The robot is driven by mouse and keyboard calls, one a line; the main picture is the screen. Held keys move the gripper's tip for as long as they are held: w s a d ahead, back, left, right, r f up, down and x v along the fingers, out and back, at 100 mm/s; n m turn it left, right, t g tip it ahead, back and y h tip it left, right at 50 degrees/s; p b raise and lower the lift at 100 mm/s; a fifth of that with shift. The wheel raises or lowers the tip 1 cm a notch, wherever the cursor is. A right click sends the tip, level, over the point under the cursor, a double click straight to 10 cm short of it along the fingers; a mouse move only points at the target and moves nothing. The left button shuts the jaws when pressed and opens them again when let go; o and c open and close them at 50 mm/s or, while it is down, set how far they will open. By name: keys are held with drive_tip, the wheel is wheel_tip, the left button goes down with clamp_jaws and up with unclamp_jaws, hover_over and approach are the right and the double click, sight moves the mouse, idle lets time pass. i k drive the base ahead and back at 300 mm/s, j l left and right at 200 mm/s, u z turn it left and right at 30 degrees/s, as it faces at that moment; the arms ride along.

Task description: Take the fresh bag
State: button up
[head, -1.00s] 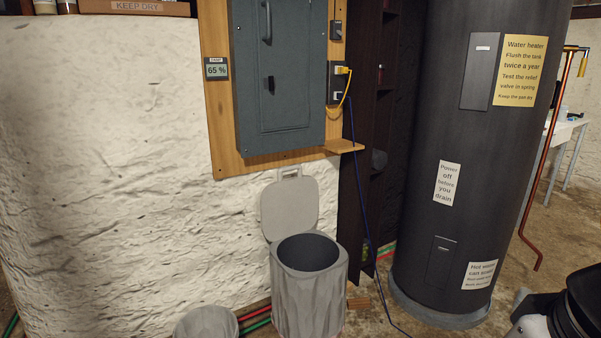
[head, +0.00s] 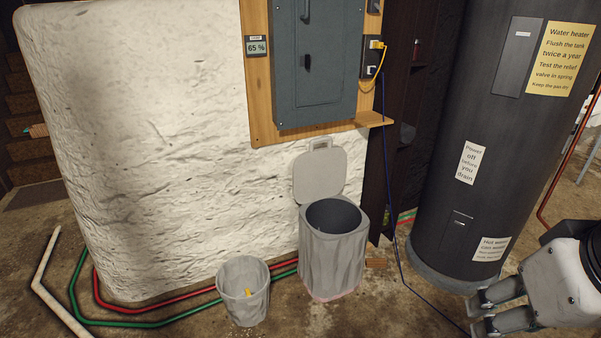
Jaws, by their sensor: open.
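I cannot make out a fresh bag in the head view. A tall grey bin (head: 325,262) stands against the white wall with its lid (head: 318,178) raised; its inside looks dark and I cannot tell what it holds. My gripper (head: 476,317) is at the lower right, open and empty, over the floor in front of the water heater and apart from both bins.
The dark water heater (head: 468,150) stands behind my gripper. A blue cord (head: 391,200) hangs from the outlet and runs across the floor. Red (head: 180,307) and green (head: 125,325) pipes lie along the wall's foot. A white pipe (head: 45,270) and stairs (head: 28,110) are at the left.

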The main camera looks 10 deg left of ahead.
sight(242, 283)
drive_tip(key=i+l, duration=0.25)
drive_tip(key=i, duration=0.2)
drive_tip(key=i+l, duration=0.25)
drive_tip(key=i, duration=0.2)
drive_tip(key=i+l, duration=0.25)
drive_tip(key=i, duration=0.15)
drive_tip(key=i+l, duration=0.25)
drive_tip(key=i, duration=0.2)
drive_tip(key=i+l+u, duration=0.15)
drive_tip(key=u, duration=0.3)
drive_tip(key=i+l+u, duration=0.25)
drive_tip(key=u, duration=0.2)
drive_tip(key=i+l+u, duration=0.2)
drive_tip(key=l+u, duration=0.25)
drive_tip(key=j+u, duration=0.1)
drive_tip(key=u, duration=0.8)
